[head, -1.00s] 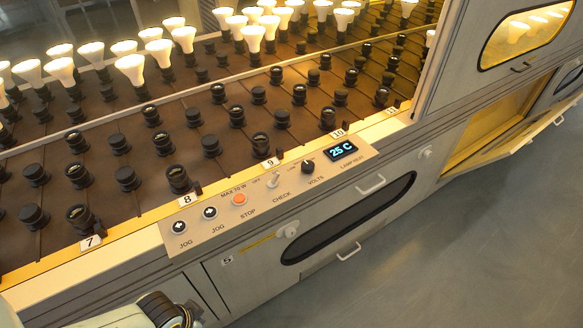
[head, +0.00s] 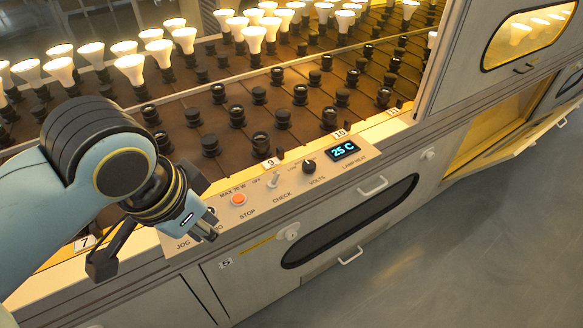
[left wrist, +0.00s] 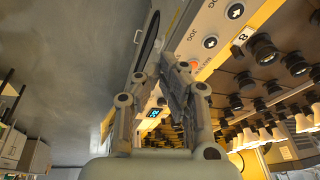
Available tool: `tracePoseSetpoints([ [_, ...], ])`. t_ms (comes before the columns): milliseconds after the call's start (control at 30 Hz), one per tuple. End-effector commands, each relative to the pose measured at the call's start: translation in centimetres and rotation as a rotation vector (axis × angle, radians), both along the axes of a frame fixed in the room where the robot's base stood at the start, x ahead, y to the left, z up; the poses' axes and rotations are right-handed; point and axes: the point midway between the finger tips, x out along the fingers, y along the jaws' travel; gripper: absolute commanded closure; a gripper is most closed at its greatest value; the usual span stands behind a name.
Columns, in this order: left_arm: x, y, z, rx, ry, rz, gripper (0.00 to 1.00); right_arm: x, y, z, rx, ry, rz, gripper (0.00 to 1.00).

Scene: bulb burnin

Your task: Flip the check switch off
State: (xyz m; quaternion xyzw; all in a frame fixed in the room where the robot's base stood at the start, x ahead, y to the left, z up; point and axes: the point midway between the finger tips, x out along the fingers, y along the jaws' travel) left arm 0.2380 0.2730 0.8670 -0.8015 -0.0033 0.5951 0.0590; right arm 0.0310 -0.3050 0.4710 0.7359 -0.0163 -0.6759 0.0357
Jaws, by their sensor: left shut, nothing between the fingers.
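The check switch (head: 273,180), a small metal toggle, stands on the control panel (head: 226,219) between the orange stop button (head: 238,199) and the black volts knob (head: 309,166). Its exact lever tilt is too small to tell. My left gripper (head: 208,229) is over the jog-button end of the panel, left of the switch and apart from it. In the left wrist view the left gripper's fingers (left wrist: 160,68) are shut and empty. They hide the switch there. The stop button (left wrist: 193,62) shows just beside them. My right gripper is out of view.
The lamp-heat display (head: 343,150) reads 25 C. Behind the panel is a brown rack (head: 190,150) of black sockets, with lit bulbs (head: 130,68) farther back. At right, a cabinet flap (head: 513,150) hangs open.

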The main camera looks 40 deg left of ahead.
Motion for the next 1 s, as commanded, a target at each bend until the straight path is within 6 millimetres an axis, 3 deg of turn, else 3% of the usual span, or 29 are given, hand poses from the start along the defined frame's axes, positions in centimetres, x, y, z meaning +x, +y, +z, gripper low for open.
tracePoseSetpoints([
  [133,-0.7,-0.3,2.7,0.0,-0.014,-0.004,1.0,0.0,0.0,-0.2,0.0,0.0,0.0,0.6],
  [567,6.2,1.0,-2.6,0.039,0.103,-0.058,1.0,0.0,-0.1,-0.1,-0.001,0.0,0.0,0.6],
  [667,8.6,1.4,-3.8,0.046,0.142,-0.077,1.0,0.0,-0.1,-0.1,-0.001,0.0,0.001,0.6],
  [800,13.3,1.9,-5.1,0.054,0.215,-0.116,1.0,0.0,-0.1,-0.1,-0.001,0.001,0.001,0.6],
  [1000,21.0,2.4,-4.7,0.046,0.349,-0.196,1.0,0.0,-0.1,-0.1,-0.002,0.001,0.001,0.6],
])
